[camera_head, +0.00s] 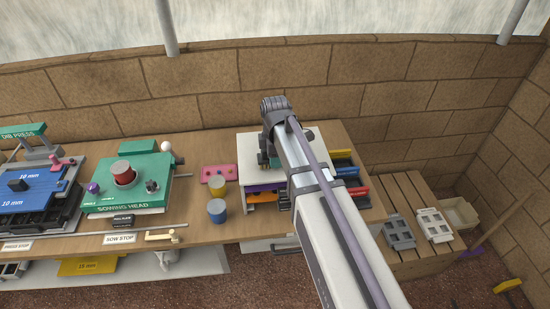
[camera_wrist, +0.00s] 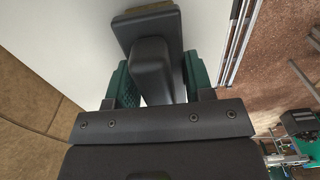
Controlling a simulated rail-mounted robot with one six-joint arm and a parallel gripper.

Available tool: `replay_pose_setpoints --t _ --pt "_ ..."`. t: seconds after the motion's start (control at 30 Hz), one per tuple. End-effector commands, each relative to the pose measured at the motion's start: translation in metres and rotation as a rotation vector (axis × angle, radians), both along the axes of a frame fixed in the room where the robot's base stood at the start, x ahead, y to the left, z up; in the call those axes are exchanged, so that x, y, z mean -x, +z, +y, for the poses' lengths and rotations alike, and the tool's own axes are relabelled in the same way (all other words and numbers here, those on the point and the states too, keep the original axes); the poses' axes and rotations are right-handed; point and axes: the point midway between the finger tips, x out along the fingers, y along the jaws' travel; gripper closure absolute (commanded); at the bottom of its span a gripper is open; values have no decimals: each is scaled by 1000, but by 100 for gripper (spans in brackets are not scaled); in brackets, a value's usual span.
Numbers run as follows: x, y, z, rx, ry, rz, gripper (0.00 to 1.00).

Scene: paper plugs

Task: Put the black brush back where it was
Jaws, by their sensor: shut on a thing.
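The black brush (camera_wrist: 147,24) is in the wrist view, with a black block handle and a strip of tan bristles at its far edge. My gripper (camera_wrist: 157,84) has its green pads on both sides of the handle and is shut on it. In the head view my gripper (camera_head: 268,158) is over the white top of a cabinet (camera_head: 304,134), and my arm hides most of that area. The brush cannot be made out clearly there. A pale surface lies behind the brush in the wrist view; I cannot tell whether the brush touches it.
Grey and white frames (camera_head: 434,225) lie on the slatted stand at right.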

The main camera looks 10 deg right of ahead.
Motion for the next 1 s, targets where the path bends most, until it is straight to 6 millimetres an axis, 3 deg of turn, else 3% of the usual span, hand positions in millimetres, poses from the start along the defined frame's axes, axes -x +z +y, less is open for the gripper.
replay_pose_setpoints --t 0.07,0.1,0.33,0.67,0.77,1.0 --pt "0 -4 0 0 0 0 71" --pt "0 -3 0 0 0 0 49" --pt "0 -3 0 0 0 0 27" --pt "0 5 0 0 0 0 27" --pt "0 22 0 0 0 0 27" --pt "0 86 0 0 0 0 27"
